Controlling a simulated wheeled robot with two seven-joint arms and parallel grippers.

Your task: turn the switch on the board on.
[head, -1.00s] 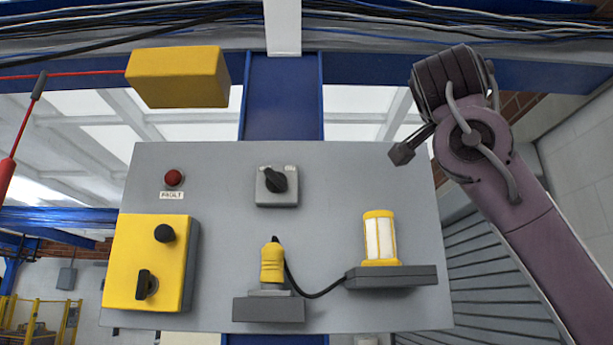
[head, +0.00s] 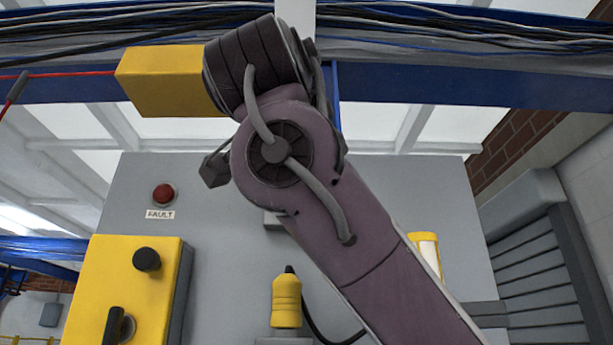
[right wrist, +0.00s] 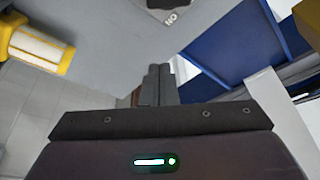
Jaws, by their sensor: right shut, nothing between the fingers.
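The grey board (head: 400,190) stands upright ahead of me. Its switch is mostly hidden behind my right arm in the head view, where only an edge of its grey plate (head: 272,219) shows. In the right wrist view part of the switch plate (right wrist: 172,8) shows at the top edge with inverted "ON" lettering; its black knob is mostly cut off, so its setting cannot be told. My right gripper (right wrist: 158,85) is shut and empty, apart from the switch in that view. My left gripper is not in view.
A yellow box (head: 95,275) with black knobs and a red FAULT light (head: 164,193) are at the board's left. A yellow plug (head: 286,300) and a lamp (head: 428,250) are lower. Another yellow box (head: 160,80) hangs above, close to my arm in the picture.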

